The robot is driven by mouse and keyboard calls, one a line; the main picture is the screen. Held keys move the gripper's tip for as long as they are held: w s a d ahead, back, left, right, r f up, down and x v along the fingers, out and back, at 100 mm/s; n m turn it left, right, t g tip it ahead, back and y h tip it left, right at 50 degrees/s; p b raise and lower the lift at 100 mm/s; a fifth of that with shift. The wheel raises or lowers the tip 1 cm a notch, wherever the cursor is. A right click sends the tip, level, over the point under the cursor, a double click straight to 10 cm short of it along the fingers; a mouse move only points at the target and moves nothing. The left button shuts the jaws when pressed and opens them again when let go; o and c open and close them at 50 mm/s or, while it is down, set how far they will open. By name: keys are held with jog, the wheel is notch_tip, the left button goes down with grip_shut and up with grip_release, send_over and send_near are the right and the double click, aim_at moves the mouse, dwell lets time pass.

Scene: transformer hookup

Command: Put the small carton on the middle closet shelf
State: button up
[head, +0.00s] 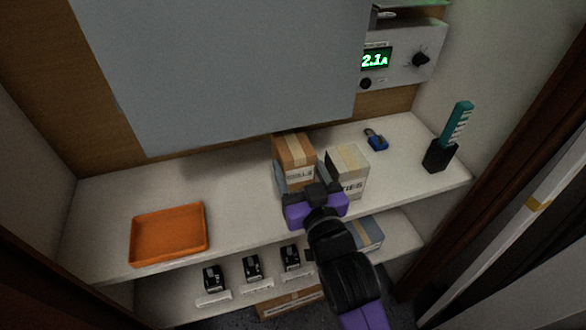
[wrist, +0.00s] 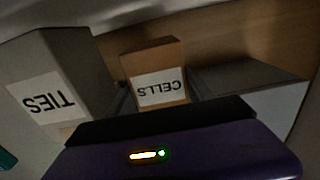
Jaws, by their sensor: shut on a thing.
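The small brown carton (head: 293,150), with pale tape and a label reading CELLS, is at the white closet shelf (head: 110,205) that also bears the orange tray. My gripper (head: 314,190) reaches in from the front and is shut on this carton. In the wrist view the carton (wrist: 155,58) stands straight ahead with its label upside down, its near end hidden by my gripper's body. I cannot tell whether its base touches the shelf.
A pale carton marked TIES (head: 348,168) stands close at the right. A blue padlock (head: 375,140) and a teal-handled item in a black holder (head: 450,145) are farther right. The orange tray (head: 168,235) is left. Black devices (head: 252,268) line the lower shelf. A grey panel (head: 230,60) hangs above.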

jog(key=x, duration=0.2)
jog(key=shift+w+a, duration=0.1)
jog(key=shift+w, duration=0.3)
jog(key=shift+f+b, duration=0.45)
jog(key=shift+f, duration=1.25)
jog(key=shift+f, duration=0.2)
jog(key=o, duration=1.5)
jog(key=shift+s+r, duration=0.15)
jog(key=v, duration=1.1)
jog(key=shift+s+p, duration=0.3)
jog(key=shift+s, duration=0.1)
